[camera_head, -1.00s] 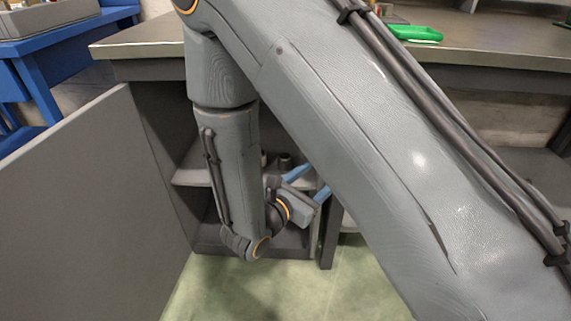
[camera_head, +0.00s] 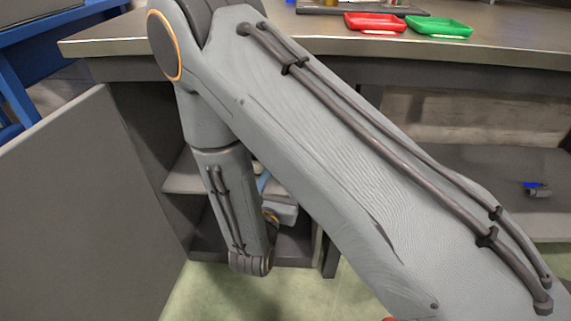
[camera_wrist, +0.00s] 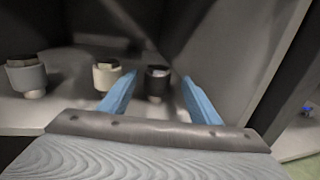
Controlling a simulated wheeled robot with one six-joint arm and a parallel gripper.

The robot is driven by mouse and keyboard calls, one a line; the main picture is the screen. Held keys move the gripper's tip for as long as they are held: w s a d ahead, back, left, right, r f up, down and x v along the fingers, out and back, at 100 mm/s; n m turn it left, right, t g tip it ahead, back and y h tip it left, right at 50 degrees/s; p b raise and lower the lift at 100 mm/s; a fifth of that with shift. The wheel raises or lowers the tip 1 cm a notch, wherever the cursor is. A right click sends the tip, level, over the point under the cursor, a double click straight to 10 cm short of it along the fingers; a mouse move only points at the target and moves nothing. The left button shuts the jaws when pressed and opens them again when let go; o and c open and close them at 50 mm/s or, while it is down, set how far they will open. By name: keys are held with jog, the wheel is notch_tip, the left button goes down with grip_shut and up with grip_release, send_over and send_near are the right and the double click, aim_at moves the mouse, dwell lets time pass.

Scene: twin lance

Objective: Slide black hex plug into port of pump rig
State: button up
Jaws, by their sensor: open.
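My gripper (camera_wrist: 158,76) is open, with its two blue fingers spread inside the cabinet under the counter. A black plug with a dark top (camera_wrist: 157,82) stands upright on the shelf, lined up between the fingers in the wrist view. I cannot tell whether it lies between the fingertips or just beyond them; neither finger visibly touches it. In the head view my arm hides most of the gripper, and only a bit of blue finger (camera_head: 263,182) shows. The plug is hidden there. I cannot make out the pump rig or its port.
A cream plug (camera_wrist: 106,76) stands just left of the black one, and a larger grey plug (camera_wrist: 26,77) farther left. The cabinet's open door (camera_head: 75,200) is at left. A red tray (camera_head: 375,22) and green tray (camera_head: 440,27) lie on the counter (camera_head: 510,50).

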jog(key=b+x, duration=0.1)
jog(key=x, duration=0.3)
jog(key=b+x, duration=0.2)
jog(key=x, duration=0.2)
jog(key=shift+a, duration=0.25)
jog(key=shift+c, duration=0.3)
jog(key=c, duration=1.3)
